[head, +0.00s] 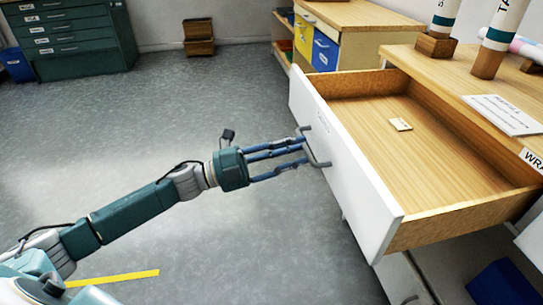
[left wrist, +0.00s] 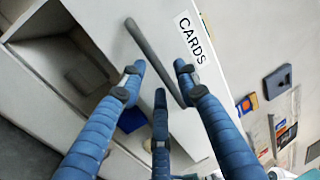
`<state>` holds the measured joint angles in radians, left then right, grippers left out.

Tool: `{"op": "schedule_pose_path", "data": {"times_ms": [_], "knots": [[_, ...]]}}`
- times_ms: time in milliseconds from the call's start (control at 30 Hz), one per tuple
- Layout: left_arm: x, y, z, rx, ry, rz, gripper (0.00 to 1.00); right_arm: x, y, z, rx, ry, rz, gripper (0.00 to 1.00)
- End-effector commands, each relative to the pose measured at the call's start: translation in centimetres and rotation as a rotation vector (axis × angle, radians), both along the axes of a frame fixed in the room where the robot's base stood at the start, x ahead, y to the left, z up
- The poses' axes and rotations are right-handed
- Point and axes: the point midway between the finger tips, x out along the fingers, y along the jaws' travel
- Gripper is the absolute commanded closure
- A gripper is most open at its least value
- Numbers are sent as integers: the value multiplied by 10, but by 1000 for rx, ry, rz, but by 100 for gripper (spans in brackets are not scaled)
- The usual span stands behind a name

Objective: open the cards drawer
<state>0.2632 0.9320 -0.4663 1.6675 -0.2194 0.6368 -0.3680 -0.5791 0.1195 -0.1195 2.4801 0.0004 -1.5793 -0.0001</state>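The cards drawer (head: 340,165) is pulled far out of its wooden-topped cabinet in the head view. A small pale card lies inside it (head: 401,124). Its white front bears the label CARDS (left wrist: 193,38) in the left wrist view. The grey bar handle (left wrist: 150,50) shows there too, passing among my finger ends. My left gripper (head: 303,149) is at this handle, on the outer side of the front. Its three blue fingers stay apart at the tips, and I cannot tell whether they touch the bar. My right gripper is in neither view.
The cabinet top (head: 365,15) carries cardboard-like tubes on wooden blocks and a white sign (head: 503,114). A blue bin (head: 503,284) shows under the cabinet. A green drawer chest (head: 75,40) stands far left. The grey floor left of the drawer is clear.

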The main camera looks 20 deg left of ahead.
Motion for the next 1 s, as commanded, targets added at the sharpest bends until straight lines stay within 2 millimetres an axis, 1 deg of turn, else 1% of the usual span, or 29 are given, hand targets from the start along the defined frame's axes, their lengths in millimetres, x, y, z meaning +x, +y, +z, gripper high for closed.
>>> {"op": "schedule_pose_path", "data": {"times_ms": [33,200,300,433,600,1000], "knots": [[-7,10,-5,3,5,2,68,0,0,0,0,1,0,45],[-29,39,-12,2,6,1,68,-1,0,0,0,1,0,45],[-39,54,-15,3,5,1,68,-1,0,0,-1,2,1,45],[-49,67,-17,1,2,1,68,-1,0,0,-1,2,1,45],[-54,75,-17,1,-1,-1,68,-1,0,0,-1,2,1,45],[-55,75,-17,0,-2,-1,68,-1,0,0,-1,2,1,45]]}}
